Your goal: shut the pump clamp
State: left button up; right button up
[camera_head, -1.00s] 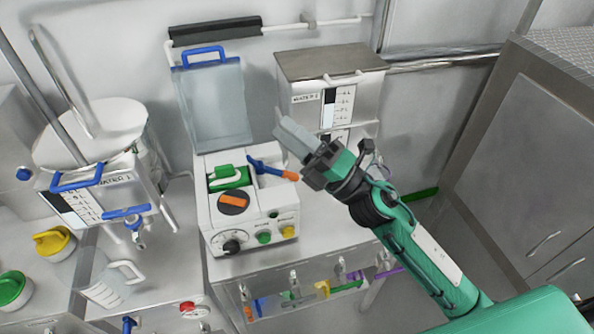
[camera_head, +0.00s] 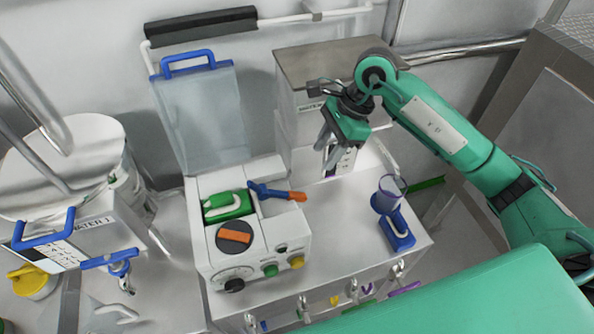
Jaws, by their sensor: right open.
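The white pump (camera_head: 262,240) stands on a steel bench. On its top are a green part with a pale handle (camera_head: 228,205) and a black dial with an orange bar (camera_head: 234,237). A blue lever with an orange tip (camera_head: 277,192), which looks like the clamp lever, points right across the pump's top. A clear panel with a blue handle (camera_head: 203,118) stands upright behind the pump. My right gripper (camera_head: 328,147) is open and empty, its fingers pointing down, above and right of the lever's orange tip and apart from it. My left gripper is out of view.
A steel water tank (camera_head: 320,68) stands behind my right gripper. A purple cup-like item on a blue base (camera_head: 396,228) stands right of the pump. Another water tank (camera_head: 105,225) is at left. Bench space between pump and blue base is clear.

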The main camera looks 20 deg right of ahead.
jog(key=p, duration=0.2)
send_near(303, 195)
jog(key=p+x, duration=0.1)
jog(key=x, duration=0.3)
jog(key=shift+a, duration=0.2)
jog(key=x, duration=0.3)
jog(key=shift+f+p, duration=0.2)
jog(key=shift+p, duration=0.2)
jog(key=shift+a+f, duration=0.15)
jog(key=shift+f, duration=0.35)
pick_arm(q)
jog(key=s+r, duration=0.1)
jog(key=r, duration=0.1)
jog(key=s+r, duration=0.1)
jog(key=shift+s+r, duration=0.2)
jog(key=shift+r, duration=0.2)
pick_arm(e)
grip_shut()
